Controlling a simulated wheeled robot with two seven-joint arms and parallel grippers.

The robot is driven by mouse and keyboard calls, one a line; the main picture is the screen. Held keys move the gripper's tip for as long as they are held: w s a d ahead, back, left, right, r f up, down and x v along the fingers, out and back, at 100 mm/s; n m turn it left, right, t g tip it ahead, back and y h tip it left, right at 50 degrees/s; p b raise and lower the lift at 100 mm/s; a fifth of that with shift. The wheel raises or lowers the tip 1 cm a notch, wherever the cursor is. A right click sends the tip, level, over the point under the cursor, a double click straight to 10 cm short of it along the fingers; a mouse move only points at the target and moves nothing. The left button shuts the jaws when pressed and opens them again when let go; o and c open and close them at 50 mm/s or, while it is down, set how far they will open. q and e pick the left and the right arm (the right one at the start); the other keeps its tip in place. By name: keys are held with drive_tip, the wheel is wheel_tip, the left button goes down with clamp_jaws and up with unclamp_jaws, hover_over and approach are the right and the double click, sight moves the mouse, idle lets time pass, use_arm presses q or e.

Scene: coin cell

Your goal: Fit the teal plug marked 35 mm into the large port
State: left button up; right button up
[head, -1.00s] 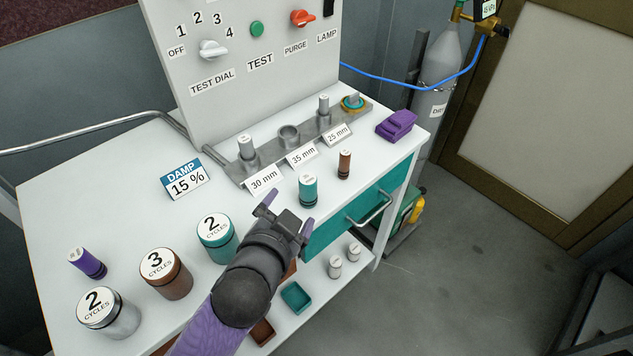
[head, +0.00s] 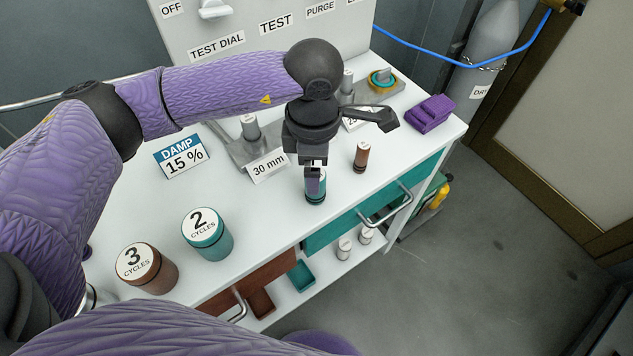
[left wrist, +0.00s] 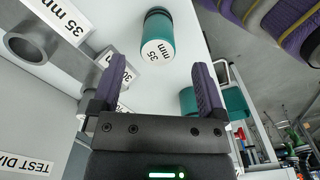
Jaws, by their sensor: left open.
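The teal plug (head: 315,198) stands upright on the white bench top, partly hidden behind my left gripper (head: 315,182) in the head view. In the left wrist view the teal plug (left wrist: 157,28) lies beyond and between my open fingertips (left wrist: 160,62). Its white top shows "mm"; the number is hard to read. The fingers do not touch it. The open port (left wrist: 27,45) beside the 35 mm sign (left wrist: 58,20) is empty in the left wrist view. My right gripper is not in view.
A brown plug (head: 361,156) stands just right of the teal one. Teal (head: 207,234) and brown (head: 147,268) canisters stand front left. A purple block (head: 428,113) lies at the right.

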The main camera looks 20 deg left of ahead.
use_arm(q)
drive_tip(key=f, duration=0.2)
drive_tip(key=f+b, duration=0.1)
drive_tip(key=f, duration=0.2)
drive_tip(key=shift+w+d, duration=0.15)
drive_tip(key=shift+w, duration=0.05)
clamp_jaws()
